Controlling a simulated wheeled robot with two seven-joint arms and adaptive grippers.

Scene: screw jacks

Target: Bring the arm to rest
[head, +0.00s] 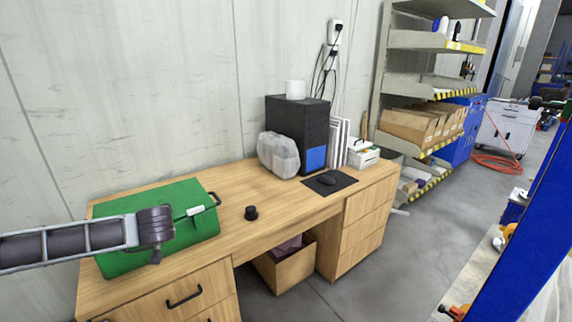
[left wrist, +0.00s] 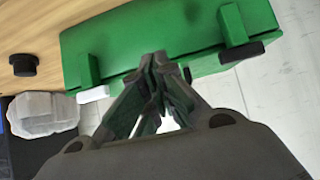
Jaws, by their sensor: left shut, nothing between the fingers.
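My left arm comes in from the left in the head view, with its left gripper (head: 156,257) over the front of the green case (head: 185,197) on the wooden desk. In the left wrist view the fingers of the left gripper (left wrist: 156,62) meet at their tips, shut and empty. The green case (left wrist: 170,30) lies behind them there. I cannot tell whether the fingers touch it. My right gripper is not in view.
A black knob-like piece (head: 251,213) sits right of the case on the desk (head: 285,215). Farther right are a plastic-wrapped bundle (head: 278,155), a black computer tower (head: 300,125) and a mouse mat (head: 330,182). A blue post (head: 525,230) stands at the right.

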